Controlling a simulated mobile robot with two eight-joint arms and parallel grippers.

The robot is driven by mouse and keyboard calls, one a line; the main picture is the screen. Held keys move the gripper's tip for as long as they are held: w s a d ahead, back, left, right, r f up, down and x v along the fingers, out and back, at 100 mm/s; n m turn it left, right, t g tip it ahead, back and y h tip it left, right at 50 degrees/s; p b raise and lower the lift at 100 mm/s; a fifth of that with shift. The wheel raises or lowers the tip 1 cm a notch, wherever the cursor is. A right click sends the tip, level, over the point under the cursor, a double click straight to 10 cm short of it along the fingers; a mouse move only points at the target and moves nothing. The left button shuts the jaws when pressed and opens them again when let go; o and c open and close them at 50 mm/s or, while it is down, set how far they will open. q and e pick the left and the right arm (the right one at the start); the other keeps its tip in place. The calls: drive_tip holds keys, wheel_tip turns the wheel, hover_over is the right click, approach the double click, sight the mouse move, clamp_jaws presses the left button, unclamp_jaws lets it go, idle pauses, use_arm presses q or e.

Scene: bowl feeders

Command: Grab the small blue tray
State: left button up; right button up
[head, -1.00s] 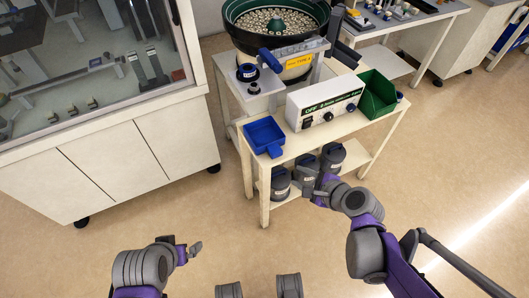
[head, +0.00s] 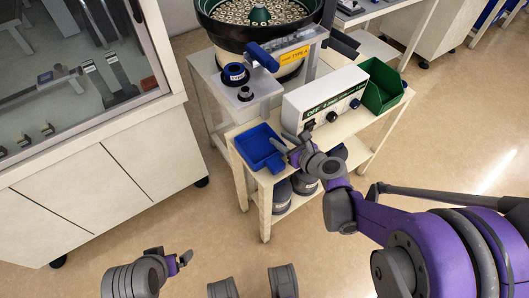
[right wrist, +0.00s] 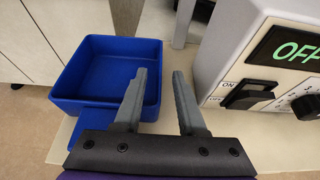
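The small blue tray (head: 258,147) sits on the front left corner of the cream table, empty, with its small tab toward the front. In the right wrist view the tray (right wrist: 112,68) lies to the left, close to the left finger. My right gripper (head: 291,144) is open, just right of the tray, between it and the control box. In the right wrist view the gripper (right wrist: 166,100) shows two spread fingers with nothing between them; the left finger overlaps the tray's right edge in the picture. My left gripper (head: 184,259) is low at the left, away from the table; its opening is unclear.
A white control box (head: 322,100) reading OFF stands right of the tray, with a green bin (head: 383,86) beyond it. A bowl feeder (head: 260,22) is behind. Dark canisters (head: 281,190) stand on the lower shelf.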

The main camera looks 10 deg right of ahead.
sight(255, 146)
drive_tip(key=x, duration=0.4)
drive_tip(key=shift+b, duration=0.3)
drive_tip(key=shift+s, duration=0.1)
clamp_jaws()
idle(0.9)
